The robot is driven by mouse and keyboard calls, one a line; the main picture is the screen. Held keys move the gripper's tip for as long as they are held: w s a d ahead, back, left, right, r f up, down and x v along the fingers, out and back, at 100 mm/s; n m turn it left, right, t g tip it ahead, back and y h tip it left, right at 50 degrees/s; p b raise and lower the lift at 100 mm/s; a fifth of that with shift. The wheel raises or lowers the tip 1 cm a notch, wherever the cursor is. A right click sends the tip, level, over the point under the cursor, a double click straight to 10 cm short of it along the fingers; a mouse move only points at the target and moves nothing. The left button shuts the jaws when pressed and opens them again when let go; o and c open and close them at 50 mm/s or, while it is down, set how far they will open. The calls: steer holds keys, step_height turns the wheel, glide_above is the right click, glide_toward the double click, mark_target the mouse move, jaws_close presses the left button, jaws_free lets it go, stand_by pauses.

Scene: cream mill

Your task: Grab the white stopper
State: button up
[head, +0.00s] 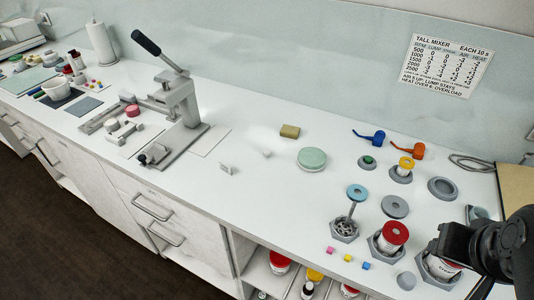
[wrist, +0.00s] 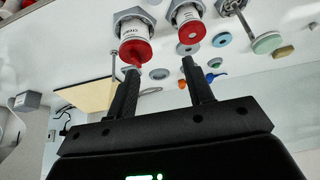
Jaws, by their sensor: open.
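No object is clearly identifiable as the white stopper. A small whitish piece (head: 266,154) lies mid-counter, and a pale round piece (head: 406,281) lies near the front edge; either is too small or plain to name surely. My gripper (wrist: 160,65) is open, with its two black fingers apart and nothing held between them. In the head view my black wrist is at the right edge, over a jar in a grey hexagonal holder (head: 425,272). In the wrist view a red-topped jar (wrist: 136,50) appears close to the left fingertip; contact cannot be told.
Another red-topped jar (head: 394,234) stands in a holder beside a blue-topped whisk (head: 357,192). Orange (head: 405,148) and blue (head: 370,137) scoops lie behind. A lever press (head: 180,105) stands left. The counter has free room around the green disc (head: 312,158).

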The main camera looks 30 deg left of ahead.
steer(key=w+a+r, duration=0.3)
steer(key=w+a, duration=0.4)
steer(key=w, duration=0.3)
steer(key=n+g, duration=0.1)
steer(key=n, duration=0.1)
glide_above(267, 151)
steer(key=s, duration=0.5)
step_height(267, 151, down, 12)
steer(key=shift+y, duration=0.4)
steer(key=x, duration=1)
steer(key=shift+w+d+f, duration=0.2)
steer(key=shift+d+f, duration=0.05)
steer(key=shift+d, duration=0.15)
steer(key=shift+c, duration=0.4)
jaws_close()
steer(key=shift+r, duration=0.15)
